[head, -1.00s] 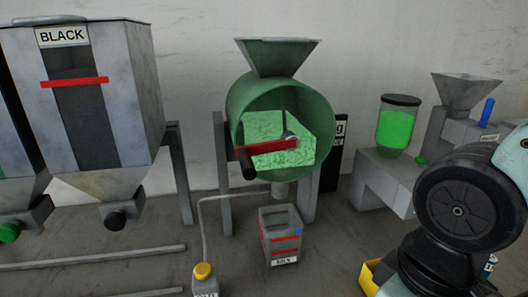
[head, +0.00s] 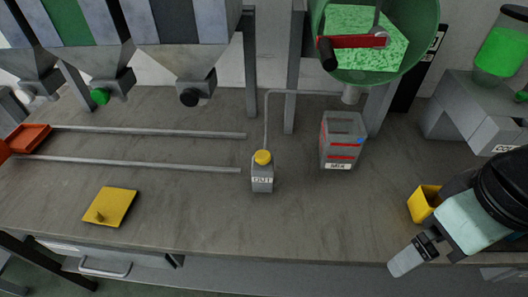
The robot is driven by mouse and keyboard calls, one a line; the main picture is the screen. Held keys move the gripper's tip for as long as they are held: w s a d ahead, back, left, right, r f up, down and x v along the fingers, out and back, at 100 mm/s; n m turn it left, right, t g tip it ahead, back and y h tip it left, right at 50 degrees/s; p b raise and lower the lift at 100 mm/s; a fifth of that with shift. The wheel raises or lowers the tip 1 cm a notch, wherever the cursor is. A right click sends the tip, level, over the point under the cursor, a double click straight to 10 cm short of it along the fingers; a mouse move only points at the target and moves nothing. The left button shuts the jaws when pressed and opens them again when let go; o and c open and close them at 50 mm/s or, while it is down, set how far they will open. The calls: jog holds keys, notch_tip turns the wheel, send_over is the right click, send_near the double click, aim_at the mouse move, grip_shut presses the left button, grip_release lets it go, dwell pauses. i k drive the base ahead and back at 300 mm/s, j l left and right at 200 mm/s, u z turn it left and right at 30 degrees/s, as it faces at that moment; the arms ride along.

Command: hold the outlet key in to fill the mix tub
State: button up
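The outlet key is a yellow round button (head: 262,157) on a small grey box (head: 262,182) labelled OUT, standing on the bench. A thin pipe runs from it up toward the mixer. The mix tub (head: 341,154) is a clear grey box with red lines, a small blue mark and a front label too small to read surely. It stands under the spout (head: 351,94) of the green mixer drum (head: 419,50). No green granules show in the tub. My gripper (head: 405,260) is at the bench's front edge, right of and nearer than the key, touching nothing visible. Its finger gap is not visible.
Green granules (head: 365,45) lie in the drum. A yellow bin (head: 423,203) stands close beside my arm. A yellow plate (head: 110,207) and two rails (head: 150,165) lie at left. Hoppers (head: 185,50) hang behind. The bench between my gripper and the key is clear.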

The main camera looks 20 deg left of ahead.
aim_at(262, 157)
jog(key=j, duration=0.6)
jog(key=k+j, duration=0.1)
jog(key=j, duration=1.1)
jog(key=k+z, duration=0.05)
